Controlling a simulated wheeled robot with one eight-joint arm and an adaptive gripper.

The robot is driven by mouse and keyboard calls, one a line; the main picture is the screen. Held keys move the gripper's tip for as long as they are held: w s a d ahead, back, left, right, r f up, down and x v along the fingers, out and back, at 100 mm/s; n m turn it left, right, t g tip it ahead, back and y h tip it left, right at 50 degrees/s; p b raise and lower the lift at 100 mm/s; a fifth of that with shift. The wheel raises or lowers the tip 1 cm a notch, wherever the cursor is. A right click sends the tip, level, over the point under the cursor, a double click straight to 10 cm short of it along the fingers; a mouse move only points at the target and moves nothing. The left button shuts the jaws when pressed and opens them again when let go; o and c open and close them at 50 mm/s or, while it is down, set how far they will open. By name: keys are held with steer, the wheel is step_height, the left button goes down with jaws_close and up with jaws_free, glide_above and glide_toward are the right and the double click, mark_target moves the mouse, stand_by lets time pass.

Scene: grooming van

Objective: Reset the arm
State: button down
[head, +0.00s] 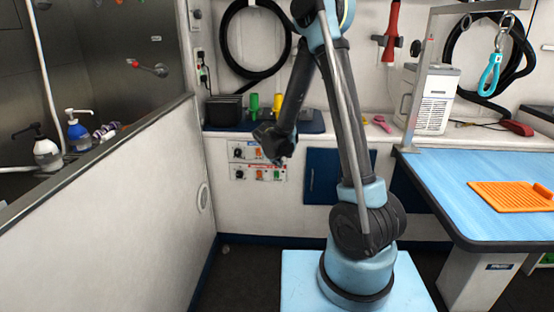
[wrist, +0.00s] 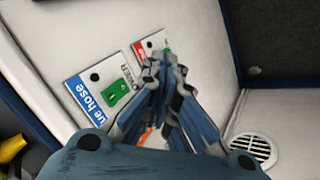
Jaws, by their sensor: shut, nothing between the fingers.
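My arm stands on its light blue base in the head view, bent over at the top with its forearm hanging down. My gripper (head: 284,158) is at the lower end of the forearm, in front of the switch panels on the far white wall. It points downward, and its fingers look closed. In the wrist view my gripper (wrist: 160,62) is shut with its fingertips together and nothing between them. The fingers partly hide the switch panels.
Labelled switch panels (head: 258,172) sit low on the wall, below a blue tray (head: 312,122). A blue grooming table (head: 435,185) with an orange mat (head: 510,197) is at the right. A white tub wall (head: 120,215) is at the left. A round vent (wrist: 252,148) is beside the gripper.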

steer(key=s+d+r+m+g, duration=0.1)
steer(key=s+d+r+m, duration=0.1)
steer(key=s+d+r, duration=0.5)
steer(key=s+d+r+m+g, duration=0.25)
steer(key=s+d+r, duration=0.25)
steer(key=s+d, duration=0.4)
steer(key=s+d+f+m+y, duration=0.1)
steer(key=s+d+m, duration=0.1)
steer(key=s, duration=0.9)
steer(key=s+d+f+m+g+y, duration=0.1)
steer(key=s+d+m, duration=0.2)
steer(key=s, duration=0.8)
steer(key=shift+s+d+f, duration=0.15)
steer(key=shift+s+d, duration=0.1)
steer(key=shift+d, duration=0.9)
steer(key=shift+g, duration=0.25)
